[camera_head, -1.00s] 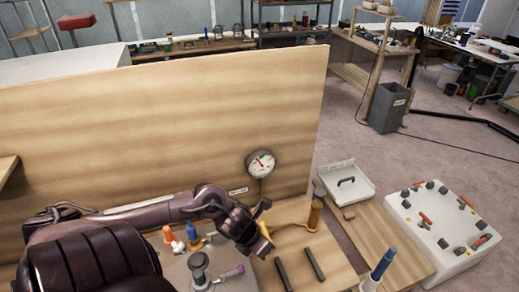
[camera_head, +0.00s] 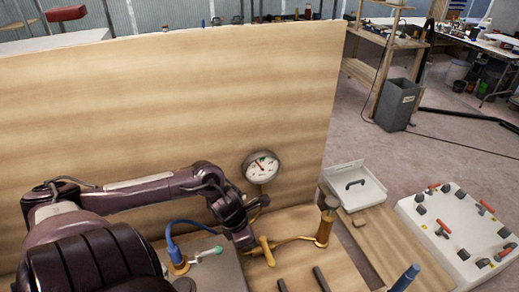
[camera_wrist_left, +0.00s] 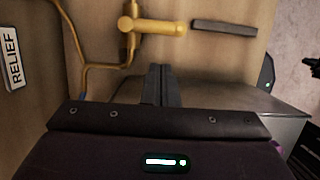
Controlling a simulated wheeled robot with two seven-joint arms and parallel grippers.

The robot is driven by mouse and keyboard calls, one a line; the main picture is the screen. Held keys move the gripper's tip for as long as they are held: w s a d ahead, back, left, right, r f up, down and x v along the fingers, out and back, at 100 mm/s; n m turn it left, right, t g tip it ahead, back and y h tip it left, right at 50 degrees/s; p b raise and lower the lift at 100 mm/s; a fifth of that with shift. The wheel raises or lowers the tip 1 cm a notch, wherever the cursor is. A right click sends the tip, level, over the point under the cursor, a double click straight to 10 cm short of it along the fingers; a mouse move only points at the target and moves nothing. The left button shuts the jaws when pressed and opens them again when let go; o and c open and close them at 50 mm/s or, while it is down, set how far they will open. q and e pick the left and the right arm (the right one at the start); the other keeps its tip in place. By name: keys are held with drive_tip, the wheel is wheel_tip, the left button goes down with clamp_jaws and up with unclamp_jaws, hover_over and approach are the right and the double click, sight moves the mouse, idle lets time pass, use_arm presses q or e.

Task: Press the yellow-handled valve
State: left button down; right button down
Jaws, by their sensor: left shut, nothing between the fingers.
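The yellow-handled valve (camera_head: 266,250) stands on the wooden bench below the gauge, with a yellow pipe running right from it. In the left wrist view its yellow handle (camera_wrist_left: 155,26) lies at the top, just beyond my fingertips. My left gripper (camera_head: 244,243) points down just left of the handle; in the wrist view its fingers (camera_wrist_left: 160,72) are together and empty. A gap shows between fingertips and handle in the wrist view; contact cannot be told in the head view. My right gripper is not in view.
A round gauge (camera_head: 261,167) is on the upright wooden panel (camera_head: 180,95). A brass cylinder (camera_head: 325,228) stands right of the valve. Dark bars (camera_head: 321,279) lie in front. A RELIEF label (camera_wrist_left: 14,58) shows.

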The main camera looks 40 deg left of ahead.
sight(267, 252)
use_arm(q)
drive_tip(key=p+x, duration=0.1)
drive_tip(key=x, duration=0.8)
drive_tip(key=shift+d+f, duration=0.2)
drive_tip(key=shift+f, duration=0.15)
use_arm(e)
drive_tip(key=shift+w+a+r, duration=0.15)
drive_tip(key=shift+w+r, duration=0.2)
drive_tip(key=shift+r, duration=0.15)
use_arm(q)
drive_tip(key=shift+d, duration=0.1)
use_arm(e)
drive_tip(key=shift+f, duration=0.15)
